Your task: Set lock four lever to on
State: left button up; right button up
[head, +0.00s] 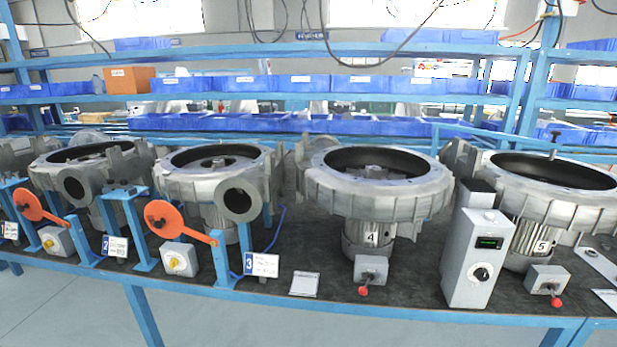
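The blower marked 4 (375,190) stands in the middle right of the bench in the head view. In front of its base is a small grey box (371,267), the one nearest the number 4 label (371,239). A lever with a red knob (363,291) hangs down from this box, its knob slightly left of the box's middle. Any on or off marking on the box is too small to read. Neither of my grippers shows in this view.
The blower marked 5 (550,190) has a similar box (547,278) with a red knob. A tall grey control box (476,260) with a dial stands between them. Orange levers (172,215) stand at left. The bench in front of box 4 is clear beside a small card (304,284).

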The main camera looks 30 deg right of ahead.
aim_at(362, 291)
jog(key=k+l+z, duration=0.15)
jog(key=z, duration=1.1)
